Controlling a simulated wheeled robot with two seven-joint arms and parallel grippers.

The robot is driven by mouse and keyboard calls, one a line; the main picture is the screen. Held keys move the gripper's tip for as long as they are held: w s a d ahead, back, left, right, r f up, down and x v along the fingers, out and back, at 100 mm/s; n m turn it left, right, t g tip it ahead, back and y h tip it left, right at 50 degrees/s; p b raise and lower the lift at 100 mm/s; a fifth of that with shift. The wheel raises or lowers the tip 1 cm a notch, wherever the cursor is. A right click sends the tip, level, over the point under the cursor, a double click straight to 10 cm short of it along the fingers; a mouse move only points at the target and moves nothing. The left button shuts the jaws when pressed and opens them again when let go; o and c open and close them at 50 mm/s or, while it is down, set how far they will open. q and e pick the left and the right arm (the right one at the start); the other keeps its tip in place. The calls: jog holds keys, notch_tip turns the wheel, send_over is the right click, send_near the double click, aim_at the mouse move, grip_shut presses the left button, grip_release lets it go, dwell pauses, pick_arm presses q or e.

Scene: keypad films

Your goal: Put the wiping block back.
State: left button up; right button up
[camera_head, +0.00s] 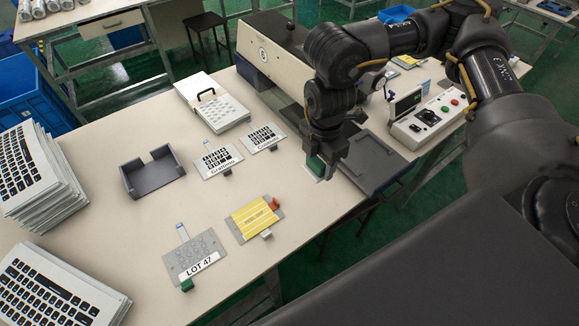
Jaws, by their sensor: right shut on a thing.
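My right gripper (322,158) points down near the right edge of the table, beside the machine. It is shut on a small green block (315,166), which I take to be the wiping block. The block is at or just above a pale patch on the table; I cannot tell whether it touches. The fingers hide part of it. A dark grey open tray (135,180) stands empty on the table to the left. My left gripper is not in view.
A keypad plate marked LOT 47 (190,252), a yellow-covered plate (253,218) and two printed keypad plates (217,158) lie on the table. Stacks of keypad sheets (38,180) stand at left. A machine (275,60) and a control box (425,120) stand behind. The table's middle is mostly clear.

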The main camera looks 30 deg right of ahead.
jog(key=w+f, duration=0.4)
jog(key=w, duration=0.5)
send_over(292, 163)
jog(key=f, duration=0.5)
jog(key=shift+s+a+f, duration=0.1)
jog(key=shift+s+f, duration=0.1)
jog(key=shift+f, duration=0.1)
jog(key=shift+w+f, duration=0.15)
jog(key=shift+f, duration=1.6)
jog(key=shift+f, duration=0.15)
jog(key=o, duration=1.1)
